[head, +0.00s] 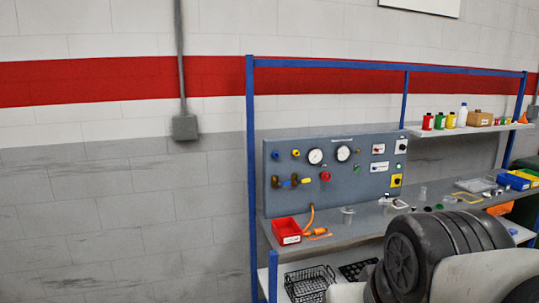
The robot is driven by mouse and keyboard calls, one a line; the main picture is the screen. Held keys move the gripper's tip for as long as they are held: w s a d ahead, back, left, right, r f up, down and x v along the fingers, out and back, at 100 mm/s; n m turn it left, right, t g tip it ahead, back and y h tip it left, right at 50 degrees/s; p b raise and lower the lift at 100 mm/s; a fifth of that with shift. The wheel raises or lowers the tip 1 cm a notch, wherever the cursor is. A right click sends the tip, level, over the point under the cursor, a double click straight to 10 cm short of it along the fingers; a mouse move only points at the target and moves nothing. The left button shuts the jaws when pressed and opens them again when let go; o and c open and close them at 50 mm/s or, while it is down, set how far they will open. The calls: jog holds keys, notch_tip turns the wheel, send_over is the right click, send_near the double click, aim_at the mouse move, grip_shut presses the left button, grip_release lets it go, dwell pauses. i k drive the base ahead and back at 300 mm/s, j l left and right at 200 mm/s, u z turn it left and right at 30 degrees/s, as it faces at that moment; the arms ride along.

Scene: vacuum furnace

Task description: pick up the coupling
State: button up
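I cannot make out the coupling for certain. An orange hose (311,219) comes down from the panel to the bench, and a small orange fitting (318,234) lies at its lower end, beside a red bin. It may be the coupling, but it is too small to tell. Part of my arm fills the lower right and hides some of the bench. My gripper does not show.
A grey gauge panel (345,190) stands at the back of the grey bench (345,226). A red bin (286,231) sits at the bench's left end. A blue frame post (251,150) rises there. A black wire basket (309,284) is on the lower shelf.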

aim_at(321, 231)
jog(key=i+l, duration=0.3)
jog(key=i, duration=0.15)
jog(key=i+l, duration=0.25)
jog(key=i, duration=0.25)
jog(key=i+l, duration=0.3)
jog(key=i, duration=0.15)
jog(key=i+l, duration=0.25)
jog(key=i, duration=0.2)
jog(key=i+l, duration=0.3)
jog(key=i, duration=0.2)
